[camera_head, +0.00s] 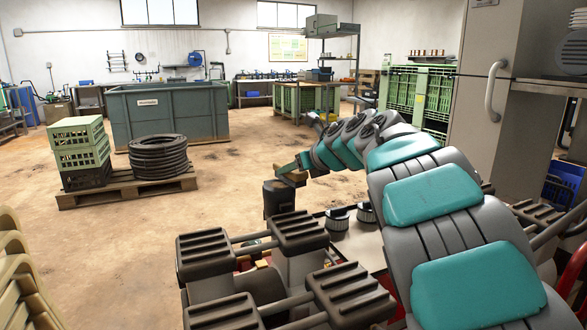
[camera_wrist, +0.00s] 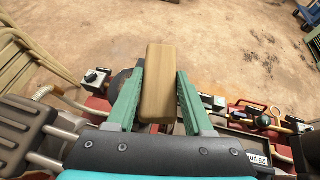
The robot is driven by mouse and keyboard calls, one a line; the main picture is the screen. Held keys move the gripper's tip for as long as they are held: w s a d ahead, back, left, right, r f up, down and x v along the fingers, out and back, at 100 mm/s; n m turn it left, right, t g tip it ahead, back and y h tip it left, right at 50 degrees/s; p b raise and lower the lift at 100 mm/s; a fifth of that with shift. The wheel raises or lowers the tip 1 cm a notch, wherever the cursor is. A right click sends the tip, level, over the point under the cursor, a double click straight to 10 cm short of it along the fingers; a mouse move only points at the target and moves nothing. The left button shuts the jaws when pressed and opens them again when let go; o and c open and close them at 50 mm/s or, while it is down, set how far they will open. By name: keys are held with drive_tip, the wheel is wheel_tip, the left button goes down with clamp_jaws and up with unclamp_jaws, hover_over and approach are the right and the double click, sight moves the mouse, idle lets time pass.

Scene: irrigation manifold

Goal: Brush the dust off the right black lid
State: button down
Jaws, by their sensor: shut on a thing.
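My gripper (camera_head: 303,163) is shut on a tan wooden block-shaped handle (camera_head: 294,178), which looks like the brush. In the wrist view, the handle (camera_wrist: 158,85) stands out between the two green fingers (camera_wrist: 160,74); its bristles do not show. A dark, upright cylinder with a dark top (camera_head: 278,198), perhaps a black lid on a housing, is just below the handle in the head view. I cannot tell whether the brush touches it. In the wrist view a dark round part is mostly hidden behind the handle and left finger. No dust can be made out, and a second black lid is not clearly visible.
Red manifold parts and a small gauge (camera_wrist: 264,121) lie around the gripper in the wrist view. A pallet with black hose coils (camera_head: 158,158) and green crates (camera_head: 78,145) stands left; open floor lies beyond.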

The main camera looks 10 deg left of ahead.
drive_tip(key=shift+f, duration=0.2)
drive_tip(key=shift+s+a, duration=0.1)
drive_tip(key=shift+a, duration=0.05)
